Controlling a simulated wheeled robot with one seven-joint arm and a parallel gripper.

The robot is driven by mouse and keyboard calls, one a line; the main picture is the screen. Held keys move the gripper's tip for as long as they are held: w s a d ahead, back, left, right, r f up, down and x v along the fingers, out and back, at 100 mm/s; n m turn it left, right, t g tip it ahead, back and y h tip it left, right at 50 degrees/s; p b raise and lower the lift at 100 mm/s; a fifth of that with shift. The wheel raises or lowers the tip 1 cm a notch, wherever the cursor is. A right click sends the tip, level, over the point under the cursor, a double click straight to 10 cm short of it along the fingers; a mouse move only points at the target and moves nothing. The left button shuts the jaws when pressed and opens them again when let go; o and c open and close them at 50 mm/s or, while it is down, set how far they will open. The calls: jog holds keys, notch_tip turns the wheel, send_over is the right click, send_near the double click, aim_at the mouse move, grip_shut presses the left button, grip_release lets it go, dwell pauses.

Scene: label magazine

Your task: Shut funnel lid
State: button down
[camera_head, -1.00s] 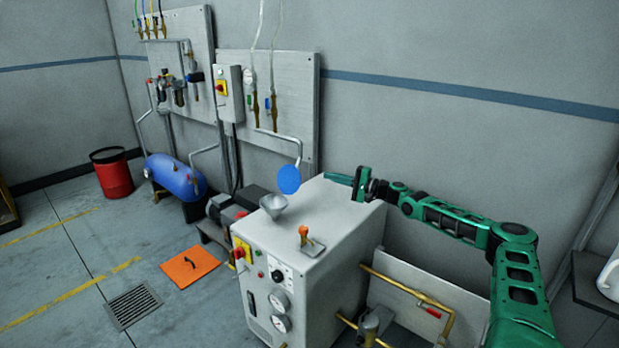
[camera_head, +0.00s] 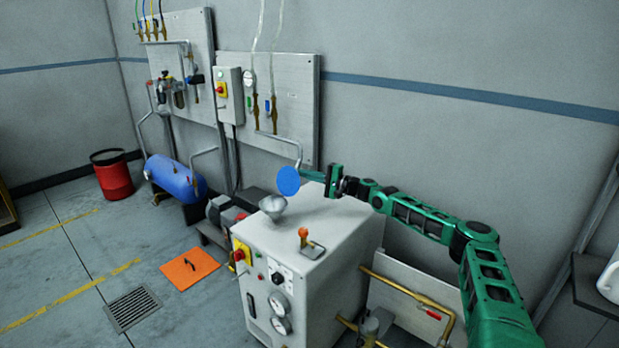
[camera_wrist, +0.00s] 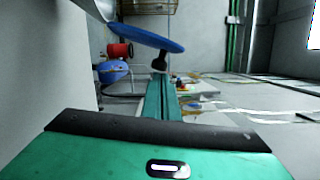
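The metal funnel (camera_head: 272,207) stands on top of the grey machine, at its left rear corner. Its round blue lid (camera_head: 288,181) stands up open behind and above the funnel's mouth. My gripper (camera_head: 303,174) is at the lid's right edge, its fingers pointing left. In the wrist view the fingers (camera_wrist: 159,64) lie together as one bar, shut with nothing seen between them. The blue lid (camera_wrist: 150,39) shows just beyond the tips, and the funnel (camera_wrist: 93,9) is partly cut off at the top. I cannot tell whether the tips touch the lid.
The grey machine (camera_head: 330,225) carries an orange-knobbed lever (camera_head: 304,235) in front of my arm. A wall panel (camera_head: 298,100) with pipes and hoses is close behind the lid. The air above the machine's front is clear.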

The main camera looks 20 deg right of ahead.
jog(key=shift+s+a+r, duration=0.15)
jog(key=shift+s+a, duration=0.4)
jog(key=shift+a, duration=0.2)
